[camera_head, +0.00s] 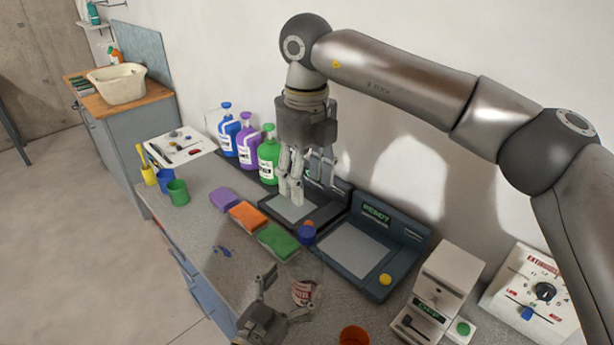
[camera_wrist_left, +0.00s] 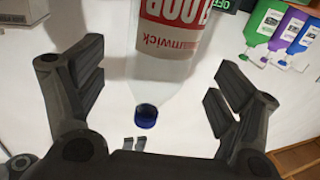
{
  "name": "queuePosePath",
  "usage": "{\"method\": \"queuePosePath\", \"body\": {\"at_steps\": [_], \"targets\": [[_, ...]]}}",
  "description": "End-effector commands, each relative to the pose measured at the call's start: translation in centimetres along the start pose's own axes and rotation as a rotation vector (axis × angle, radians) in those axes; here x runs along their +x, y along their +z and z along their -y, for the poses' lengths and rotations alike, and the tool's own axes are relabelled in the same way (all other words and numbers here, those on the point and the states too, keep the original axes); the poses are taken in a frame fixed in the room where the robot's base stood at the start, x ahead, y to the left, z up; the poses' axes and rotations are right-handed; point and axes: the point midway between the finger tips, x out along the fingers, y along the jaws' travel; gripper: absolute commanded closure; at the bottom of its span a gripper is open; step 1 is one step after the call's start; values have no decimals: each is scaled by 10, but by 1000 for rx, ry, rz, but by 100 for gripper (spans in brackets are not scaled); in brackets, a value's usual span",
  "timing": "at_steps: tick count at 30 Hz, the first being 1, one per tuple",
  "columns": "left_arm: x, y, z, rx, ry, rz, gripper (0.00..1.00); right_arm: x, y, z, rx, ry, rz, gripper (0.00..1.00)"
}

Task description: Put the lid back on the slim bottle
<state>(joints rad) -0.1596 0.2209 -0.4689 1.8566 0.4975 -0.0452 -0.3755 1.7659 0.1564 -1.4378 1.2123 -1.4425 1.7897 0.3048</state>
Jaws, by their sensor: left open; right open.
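The slim bottle is clear with a red and white label (camera_head: 304,291). It stands on the counter in front of my left gripper (camera_head: 287,296). A dark blue lid (camera_head: 306,235) shows at its top; I cannot tell whether it is seated. The left wrist view shows the bottle (camera_wrist_left: 170,75) inverted, with the blue lid (camera_wrist_left: 146,115) at its neck end, between the open fingers and apparently untouched. My right gripper (camera_head: 306,180) is open and points down over the left dark device, with nothing visible in it.
Green, orange and purple sponges (camera_head: 278,241) lie left of the bottle. A dark device with a yellow button (camera_head: 385,280) is behind it to the right. An orange cup (camera_head: 354,336) stands at the front. Large bottles (camera_head: 269,155) line the wall. A small blue item (camera_head: 222,250) lies near the counter edge.

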Motion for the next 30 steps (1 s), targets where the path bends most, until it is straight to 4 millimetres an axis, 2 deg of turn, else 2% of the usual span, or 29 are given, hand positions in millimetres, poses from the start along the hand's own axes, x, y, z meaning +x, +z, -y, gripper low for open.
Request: {"method": "queuePosePath", "body": {"at_steps": [1,6,12,30], "targets": [[-12,1,0,0,1,3,13,0,0,0,0,0,0,47],[-42,1,0,1,2,3,13,0,0,0,0,0,0,47],[-61,0,0,0,0,1,13,0,0,0,0,0,0,47],[-64,0,0,0,1,0,13,0,0,0,-1,0,0,47]]}}
